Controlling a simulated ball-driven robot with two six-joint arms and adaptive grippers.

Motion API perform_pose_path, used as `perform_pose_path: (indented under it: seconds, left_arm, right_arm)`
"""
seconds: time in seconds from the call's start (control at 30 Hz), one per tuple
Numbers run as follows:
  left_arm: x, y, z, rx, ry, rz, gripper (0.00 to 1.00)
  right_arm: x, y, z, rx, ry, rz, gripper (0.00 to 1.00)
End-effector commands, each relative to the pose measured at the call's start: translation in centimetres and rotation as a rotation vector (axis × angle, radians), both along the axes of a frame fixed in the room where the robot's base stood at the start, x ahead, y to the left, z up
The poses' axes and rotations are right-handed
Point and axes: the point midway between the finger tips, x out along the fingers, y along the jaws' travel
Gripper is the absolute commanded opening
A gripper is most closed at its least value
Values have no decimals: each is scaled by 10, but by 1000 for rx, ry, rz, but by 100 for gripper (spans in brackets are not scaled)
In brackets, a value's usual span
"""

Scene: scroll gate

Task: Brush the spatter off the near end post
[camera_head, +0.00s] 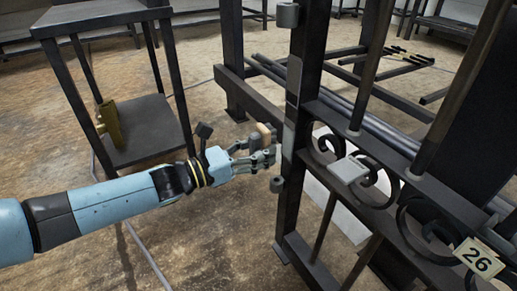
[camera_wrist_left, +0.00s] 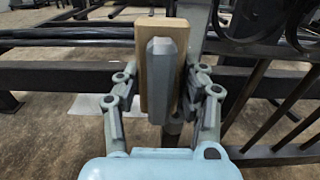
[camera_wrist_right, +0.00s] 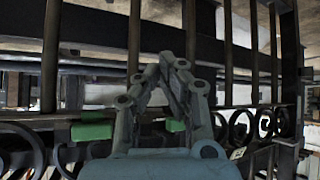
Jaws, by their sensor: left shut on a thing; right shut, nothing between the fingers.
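My left gripper (camera_head: 268,157) is shut on a brush (camera_wrist_left: 162,75) with a tan wooden block and a grey grip. The brush (camera_head: 264,133) is upright at the near end post (camera_head: 307,60), a dark upright at the left end of the gate. Light grey patches (camera_head: 294,78) show on the post's left face. The brush appears to be at or very close to this face; I cannot tell whether it touches. Its bristles are hidden. My right gripper (camera_wrist_right: 165,80) is shut and empty before the gate bars in the right wrist view; the head view does not show it.
Gate scrolls (camera_head: 375,205) and a grey plate (camera_head: 348,169) lie right of the post. A tag reading 26 (camera_head: 480,258) is at lower right. A dark stand (camera_head: 150,125) holding a brass-coloured object (camera_head: 110,123) is at left. Green blocks (camera_wrist_right: 92,131) show near the right gripper.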

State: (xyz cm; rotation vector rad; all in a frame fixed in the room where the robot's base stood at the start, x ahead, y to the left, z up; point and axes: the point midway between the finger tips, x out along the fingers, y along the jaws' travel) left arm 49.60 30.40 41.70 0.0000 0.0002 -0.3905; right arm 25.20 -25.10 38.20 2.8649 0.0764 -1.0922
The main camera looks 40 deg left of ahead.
Motion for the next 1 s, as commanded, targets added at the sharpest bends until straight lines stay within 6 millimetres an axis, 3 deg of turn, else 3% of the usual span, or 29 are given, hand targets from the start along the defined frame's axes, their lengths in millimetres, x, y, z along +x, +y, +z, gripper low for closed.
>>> perform_pose_path:
  seconds: [1.0]
  left_arm:
    - [17,-8,0,0,-1,0,15]
  right_arm:
    - [-2,0,-5,0,7,0,0]
